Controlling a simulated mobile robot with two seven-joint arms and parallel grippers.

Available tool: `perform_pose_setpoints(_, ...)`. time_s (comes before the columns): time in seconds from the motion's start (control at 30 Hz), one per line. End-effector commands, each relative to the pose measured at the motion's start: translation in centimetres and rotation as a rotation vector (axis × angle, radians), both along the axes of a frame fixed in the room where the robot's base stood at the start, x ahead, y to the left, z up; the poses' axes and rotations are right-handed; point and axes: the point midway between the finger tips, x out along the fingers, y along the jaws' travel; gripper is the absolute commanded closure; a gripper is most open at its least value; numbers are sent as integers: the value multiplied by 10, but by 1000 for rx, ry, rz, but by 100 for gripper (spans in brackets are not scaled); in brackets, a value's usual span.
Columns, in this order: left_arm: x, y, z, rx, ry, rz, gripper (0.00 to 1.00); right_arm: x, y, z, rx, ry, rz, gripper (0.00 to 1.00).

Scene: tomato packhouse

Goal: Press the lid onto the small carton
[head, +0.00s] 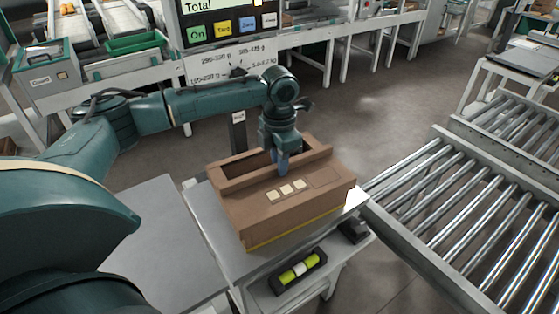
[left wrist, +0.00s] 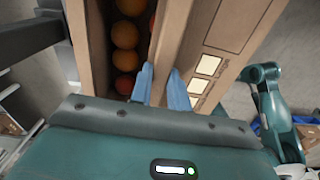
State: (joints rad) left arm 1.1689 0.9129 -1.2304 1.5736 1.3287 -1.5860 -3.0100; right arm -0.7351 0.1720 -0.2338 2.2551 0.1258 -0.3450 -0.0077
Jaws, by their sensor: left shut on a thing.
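The small carton (head: 232,172) is brown and stands on a white stand; its top is partly open at the back. In the left wrist view, round orange tomatoes (left wrist: 125,35) show inside the gap. A brown lid (head: 318,180) with three pale squares lies over the front part of the carton, set off toward the front. My left gripper (head: 281,164) points down at the lid's back edge. In the left wrist view, its blue fingers (left wrist: 161,88) are shut on that edge of the lid. My right gripper is not in view.
A roller conveyor (head: 470,205) lies right. A display screen (head: 228,22) stands behind. A grey tabletop (head: 160,235) is bare at left.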

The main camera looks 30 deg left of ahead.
Motion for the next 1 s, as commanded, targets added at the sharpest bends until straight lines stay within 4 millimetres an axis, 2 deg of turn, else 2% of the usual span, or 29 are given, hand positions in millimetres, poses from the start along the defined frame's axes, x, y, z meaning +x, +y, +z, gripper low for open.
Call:
perform_pose_setpoints(0.87, 0, 0, -11, 0, 0, 0, 100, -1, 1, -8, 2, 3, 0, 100)
perform_pose_setpoints(0.9, 0, 0, -10, 0, 0, 0, 79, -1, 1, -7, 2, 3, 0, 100)
perform_pose_setpoints(1.0, 0, 0, -10, 0, 0, 0, 71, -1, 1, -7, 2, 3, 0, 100)
